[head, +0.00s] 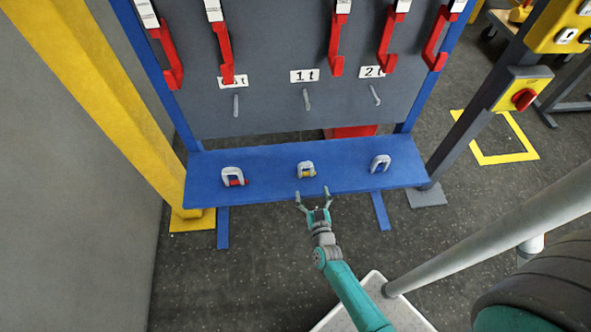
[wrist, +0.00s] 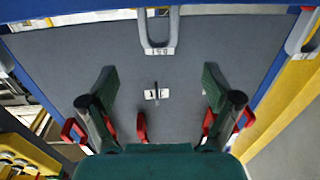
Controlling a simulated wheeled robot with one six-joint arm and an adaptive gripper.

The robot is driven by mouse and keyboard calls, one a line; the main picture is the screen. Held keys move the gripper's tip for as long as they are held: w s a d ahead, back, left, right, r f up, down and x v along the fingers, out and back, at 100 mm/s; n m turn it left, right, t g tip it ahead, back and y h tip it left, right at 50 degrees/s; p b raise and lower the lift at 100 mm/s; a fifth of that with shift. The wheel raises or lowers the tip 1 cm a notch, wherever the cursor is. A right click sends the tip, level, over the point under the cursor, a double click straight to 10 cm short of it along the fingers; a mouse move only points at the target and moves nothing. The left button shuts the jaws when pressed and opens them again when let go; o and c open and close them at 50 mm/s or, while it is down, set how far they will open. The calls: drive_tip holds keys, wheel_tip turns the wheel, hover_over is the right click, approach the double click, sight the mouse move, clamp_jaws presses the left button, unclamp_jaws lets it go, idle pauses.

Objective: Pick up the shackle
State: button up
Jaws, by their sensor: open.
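Three grey U-shaped shackles stand apart on a blue shelf (head: 270,165). The left shackle (head: 229,173) has a red pin, the middle shackle (head: 304,165) shows yellow at its base, and the right shackle (head: 379,161) shows no clear pin colour. My gripper (head: 313,195) is open and empty at the shelf's front edge, just in front of the middle shackle. In the wrist view, my gripper (wrist: 158,85) has its two fingers wide apart. The middle shackle (wrist: 147,42) is centred beyond the fingers, touching neither. Part of another shackle (wrist: 294,45) shows at the right edge.
A grey panel (head: 260,110) behind the shelf carries pegs, weight labels and several red hooks (head: 224,50). A yellow post (head: 110,100) stands at the left. A red-knobbed switch box (head: 522,88) is on a post at the right. Shelf space between the shackles is bare.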

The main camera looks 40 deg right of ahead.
sight(305, 173)
drive_tip(key=x, duration=0.5)
drive_tip(key=shift+w+d, duration=0.1)
drive_tip(key=shift+w, duration=0.3)
drive_tip(key=shift+x, duration=2.65)
drive_tip(key=shift+d, duration=0.15)
drive_tip(key=shift+r, duration=0.1)
drive_tip(key=c, duration=1.5)
